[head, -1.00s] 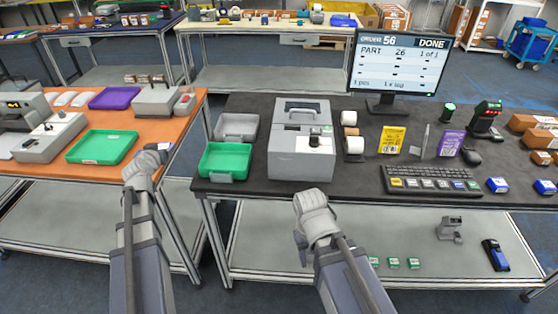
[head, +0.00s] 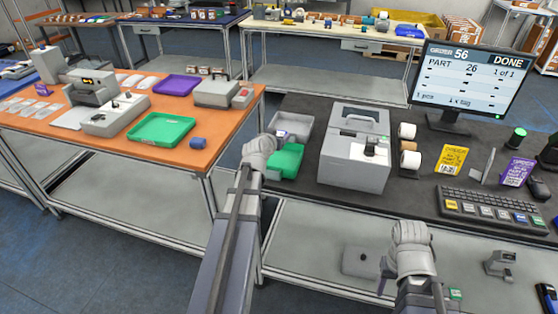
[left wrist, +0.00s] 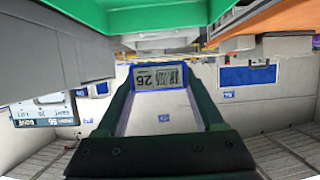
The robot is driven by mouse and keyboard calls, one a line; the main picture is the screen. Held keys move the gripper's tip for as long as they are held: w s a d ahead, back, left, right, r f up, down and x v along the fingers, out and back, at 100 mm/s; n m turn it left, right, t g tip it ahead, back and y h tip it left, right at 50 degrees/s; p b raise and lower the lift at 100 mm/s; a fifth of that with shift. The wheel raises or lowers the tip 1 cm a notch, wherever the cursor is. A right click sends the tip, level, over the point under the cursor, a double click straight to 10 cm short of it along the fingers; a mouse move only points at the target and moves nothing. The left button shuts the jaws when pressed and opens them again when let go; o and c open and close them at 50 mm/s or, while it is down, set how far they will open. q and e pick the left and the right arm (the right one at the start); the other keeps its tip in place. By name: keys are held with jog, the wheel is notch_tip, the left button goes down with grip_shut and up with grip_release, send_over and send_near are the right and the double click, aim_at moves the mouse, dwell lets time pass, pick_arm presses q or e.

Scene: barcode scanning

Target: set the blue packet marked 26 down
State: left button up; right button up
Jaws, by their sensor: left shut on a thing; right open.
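The packet marked 26 (left wrist: 158,78) shows in the left wrist view as a pale label with a barcode and blue edges, its number upside down. It sits between the dark green fingers of my left gripper (left wrist: 165,105), which is shut on it. In the head view my left gripper (head: 265,146) is at the left edge of the dark table, beside the green tray (head: 287,160) and the grey tray (head: 298,124). The packet is mostly hidden by the gripper there. My right gripper (head: 408,240) is open and empty in front of the dark table.
A grey printer (head: 352,160) stands right of the trays. The monitor (head: 468,85) reads order 56, part 26, 1 of 1, DONE. A keyboard (head: 500,212) lies at the right. The orange table (head: 60,125) at left bears another green tray (head: 160,129) and a blue roll (head: 198,143).

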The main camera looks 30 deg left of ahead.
pick_arm(q)
jog(key=b, duration=0.5)
send_over(278, 161)
notch_tip(278, 161, down, 6)
jog(key=shift+a+r, duration=0.1)
jog(key=shift+r, duration=0.15)
notch_tip(278, 161, down, 4)
jog(key=b, duration=0.3)
jog(key=shift+r, duration=0.15)
jog(key=shift+b, duration=0.35)
jog(key=o, duration=1.5)
jog(key=shift+o, duration=0.2)
